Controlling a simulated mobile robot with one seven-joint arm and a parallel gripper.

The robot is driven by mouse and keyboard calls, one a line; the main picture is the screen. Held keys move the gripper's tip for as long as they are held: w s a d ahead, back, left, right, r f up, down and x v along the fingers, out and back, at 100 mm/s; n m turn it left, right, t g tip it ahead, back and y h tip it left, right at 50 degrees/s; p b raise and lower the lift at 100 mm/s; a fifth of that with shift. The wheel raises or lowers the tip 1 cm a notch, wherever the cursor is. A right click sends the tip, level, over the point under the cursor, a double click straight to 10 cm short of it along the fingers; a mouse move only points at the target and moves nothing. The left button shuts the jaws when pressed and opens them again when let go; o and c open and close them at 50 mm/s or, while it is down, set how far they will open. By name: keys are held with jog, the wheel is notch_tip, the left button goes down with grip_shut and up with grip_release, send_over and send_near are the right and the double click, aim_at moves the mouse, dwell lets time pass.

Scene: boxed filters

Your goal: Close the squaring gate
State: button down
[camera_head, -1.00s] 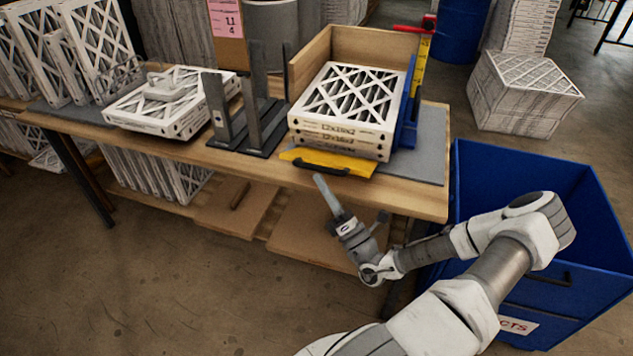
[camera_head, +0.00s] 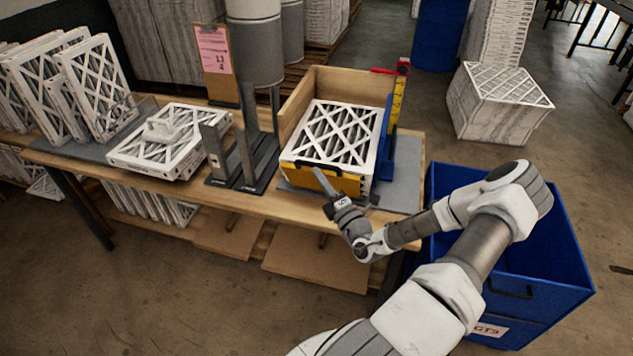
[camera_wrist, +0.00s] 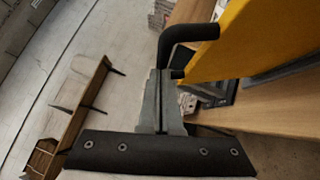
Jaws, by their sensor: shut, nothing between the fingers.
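The squaring gate is a yellow panel (camera_head: 345,184) with a black handle (camera_head: 318,166). In the head view it stands upright against the front of the filter stack (camera_head: 333,133), inside the wooden box (camera_head: 297,100). My gripper (camera_head: 320,175) is shut and empty, with its tip at the gate's front, by the left part of the panel. In the wrist view the shut fingers (camera_wrist: 161,100) lie close to the black handle (camera_wrist: 182,42) and the yellow gate (camera_wrist: 260,40). I cannot tell whether they touch the handle.
Two grey upright brackets (camera_head: 232,158) stand left of the box. A blue plate (camera_head: 385,150) and a yellow ruler (camera_head: 398,100) stand at its right. A blue bin (camera_head: 545,255) is below my arm at the right. A loose filter (camera_head: 168,142) lies farther left.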

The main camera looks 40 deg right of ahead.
jog(key=w+d+r+p, duration=0.1)
jog(key=w+d+r, duration=0.3)
jog(key=w+d, duration=0.3)
jog(key=shift+w+d+r, duration=0.3)
jog(key=shift+d+r, duration=0.05)
jog(key=shift+d, duration=0.95)
jog(key=shift+s, duration=0.1)
